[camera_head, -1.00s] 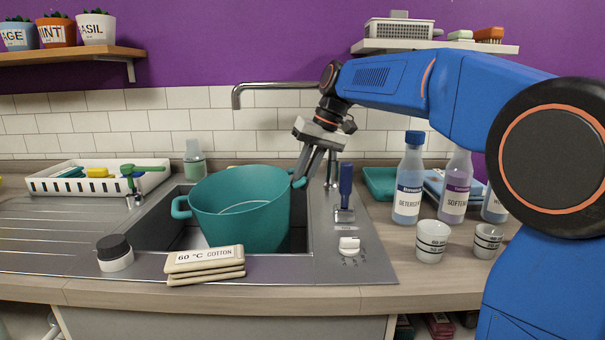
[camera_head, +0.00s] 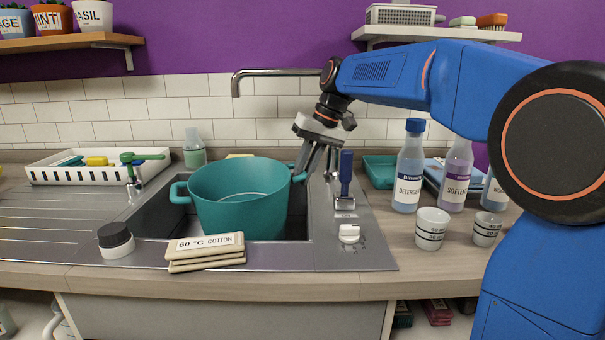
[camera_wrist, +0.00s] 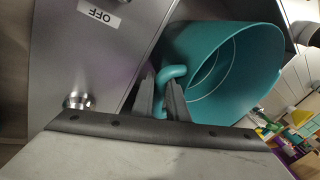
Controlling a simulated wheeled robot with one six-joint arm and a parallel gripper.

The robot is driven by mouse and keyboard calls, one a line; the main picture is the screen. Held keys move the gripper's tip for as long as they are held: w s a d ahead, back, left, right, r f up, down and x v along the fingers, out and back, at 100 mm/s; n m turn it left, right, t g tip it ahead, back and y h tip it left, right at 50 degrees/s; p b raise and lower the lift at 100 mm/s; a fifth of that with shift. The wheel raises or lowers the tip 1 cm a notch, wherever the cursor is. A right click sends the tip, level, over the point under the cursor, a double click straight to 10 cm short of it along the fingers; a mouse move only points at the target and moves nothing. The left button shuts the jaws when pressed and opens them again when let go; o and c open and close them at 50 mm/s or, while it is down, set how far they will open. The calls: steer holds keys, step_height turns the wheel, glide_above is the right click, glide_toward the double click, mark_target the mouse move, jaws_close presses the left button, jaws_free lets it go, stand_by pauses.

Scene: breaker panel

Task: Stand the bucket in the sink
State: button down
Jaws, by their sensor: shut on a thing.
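The teal bucket (camera_head: 238,205) is in the sink (camera_head: 160,222), roughly upright, its rim above the sink edge. Whether its base rests on the sink floor is hidden by the front edge and the cloths. My gripper (camera_head: 303,172) is at the bucket's right side handle, reaching down from above. In the wrist view the bucket (camera_wrist: 222,72) looks empty, and its looped handle (camera_wrist: 172,75) lies between the two fingers of my gripper (camera_wrist: 163,95), which are shut on it.
Folded cloths (camera_head: 206,252) and a dark-capped jar (camera_head: 116,240) stand at the sink's front edge. A faucet (camera_head: 275,78) arches behind. A blue-handled lever (camera_head: 346,175) and white knob (camera_head: 349,233) are right of the sink. Bottles (camera_head: 409,168) and cups (camera_head: 431,228) stand farther right.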

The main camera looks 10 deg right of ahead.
steer(key=shift+f, duration=0.25)
steer(key=c, duration=1.7)
jaws_free()
steer(key=shift+o, duration=0.2)
steer(key=shift+r, duration=0.1)
steer(key=v, duration=1.7)
steer(key=shift+s, duration=0.1)
